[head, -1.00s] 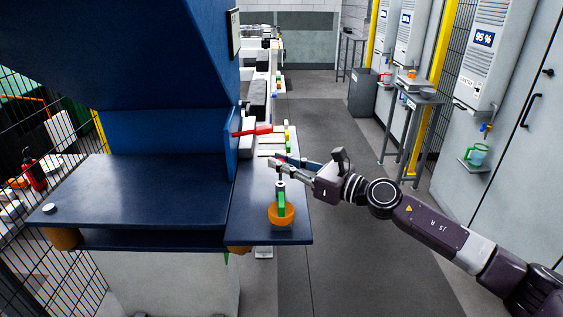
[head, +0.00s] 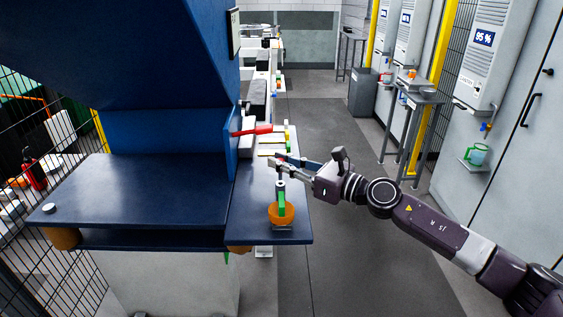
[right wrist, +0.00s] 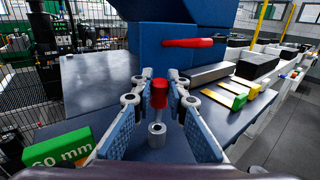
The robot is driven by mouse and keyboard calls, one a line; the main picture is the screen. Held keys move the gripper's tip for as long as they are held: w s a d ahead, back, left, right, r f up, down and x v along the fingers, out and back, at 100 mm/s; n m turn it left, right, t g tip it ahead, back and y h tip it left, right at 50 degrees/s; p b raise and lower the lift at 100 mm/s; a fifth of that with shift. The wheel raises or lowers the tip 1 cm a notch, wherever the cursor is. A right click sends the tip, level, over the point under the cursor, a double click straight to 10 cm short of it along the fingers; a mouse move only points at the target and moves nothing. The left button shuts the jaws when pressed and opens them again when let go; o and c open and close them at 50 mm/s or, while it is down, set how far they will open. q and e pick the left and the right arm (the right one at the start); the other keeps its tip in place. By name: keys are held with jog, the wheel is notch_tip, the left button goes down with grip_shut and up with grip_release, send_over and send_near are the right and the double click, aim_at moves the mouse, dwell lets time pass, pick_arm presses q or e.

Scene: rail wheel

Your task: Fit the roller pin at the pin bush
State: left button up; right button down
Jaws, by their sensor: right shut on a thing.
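My right gripper (head: 275,162) is over the near right part of the blue table. In the right wrist view its blue-padded fingers are shut on the roller pin (right wrist: 159,93), whose red top shows between the fingertips. A thin grey stem shows below the red top. A grey metal ring, which looks like the pin bush (right wrist: 157,130), lies just under the stem. I cannot tell whether the stem is in the ring or above it. In the head view a grey upright part (head: 281,185) shows below the fingertips. My left gripper is not in view.
A green block marked 60 mm (right wrist: 58,150) stands close to the gripper, by an orange round part (head: 281,214). A red handle (head: 252,131) juts from the blue machine. Grey and yellow blocks lie farther back. The left table top (head: 130,195) is mostly clear.

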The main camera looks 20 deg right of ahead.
aim_at(281, 176)
jog(key=shift+f+b, duration=2)
jog(key=shift+f, duration=0.2)
jog(key=c, duration=1.8)
grip_release()
jog(key=shift+s+d, duration=0.1)
jog(key=shift+v, duration=5.85)
